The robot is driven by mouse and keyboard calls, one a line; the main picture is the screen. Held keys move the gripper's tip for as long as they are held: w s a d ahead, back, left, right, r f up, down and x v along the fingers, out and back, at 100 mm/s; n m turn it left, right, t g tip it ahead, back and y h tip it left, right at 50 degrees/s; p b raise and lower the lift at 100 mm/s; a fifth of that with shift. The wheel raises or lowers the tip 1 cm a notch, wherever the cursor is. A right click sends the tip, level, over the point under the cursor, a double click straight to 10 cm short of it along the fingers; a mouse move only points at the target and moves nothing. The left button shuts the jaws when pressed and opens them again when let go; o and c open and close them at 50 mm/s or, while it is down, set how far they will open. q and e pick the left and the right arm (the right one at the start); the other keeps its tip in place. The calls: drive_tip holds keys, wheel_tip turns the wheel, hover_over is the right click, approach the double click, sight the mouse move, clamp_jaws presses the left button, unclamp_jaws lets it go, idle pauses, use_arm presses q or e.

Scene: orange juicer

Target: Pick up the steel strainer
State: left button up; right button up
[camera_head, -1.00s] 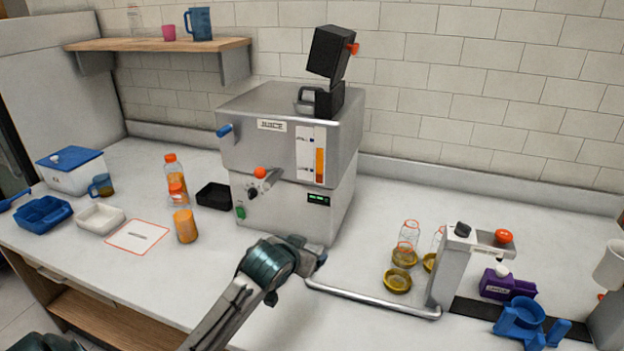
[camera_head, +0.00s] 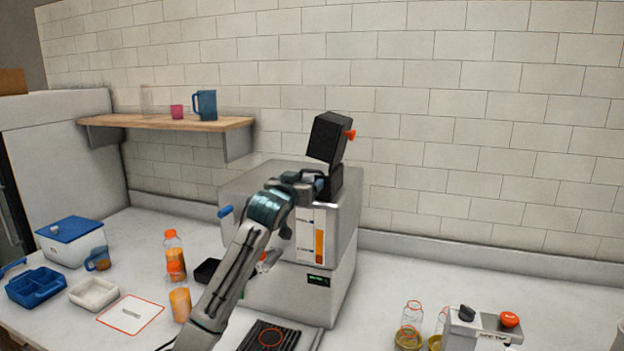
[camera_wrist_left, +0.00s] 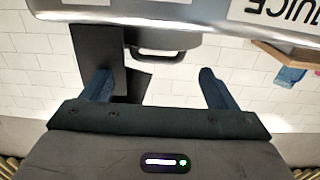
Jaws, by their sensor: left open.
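I cannot make out a steel strainer in either view. My left gripper (camera_head: 312,184) is at the upper front of the steel juicer (camera_head: 338,212), close to its top. In the left wrist view the gripper (camera_wrist_left: 157,82) is open, with its two blue fingers wide apart and nothing between them. A dark loop handle (camera_wrist_left: 160,54) on the juicer shows ahead of the fingers, apart from them. My arm hides part of the juicer's front in the head view. My right gripper is not in view.
A black hopper (camera_head: 329,137) stands on the juicer. A wall shelf (camera_head: 165,122) is to the left. Glass jars (camera_head: 411,318) stand at right.

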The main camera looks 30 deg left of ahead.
sight(312, 178)
use_arm(q)
drive_tip(key=p+x, duration=0.3)
drive_tip(key=x, duration=0.1)
drive_tip(key=shift+w+d, duration=0.1)
drive_tip(key=shift+w, duration=0.3)
drive_tip(key=shift+w+f, duration=0.1)
drive_tip(key=shift+w, duration=0.25)
drive_tip(key=shift+s, duration=0.1)
drive_tip(key=c, duration=0.7)
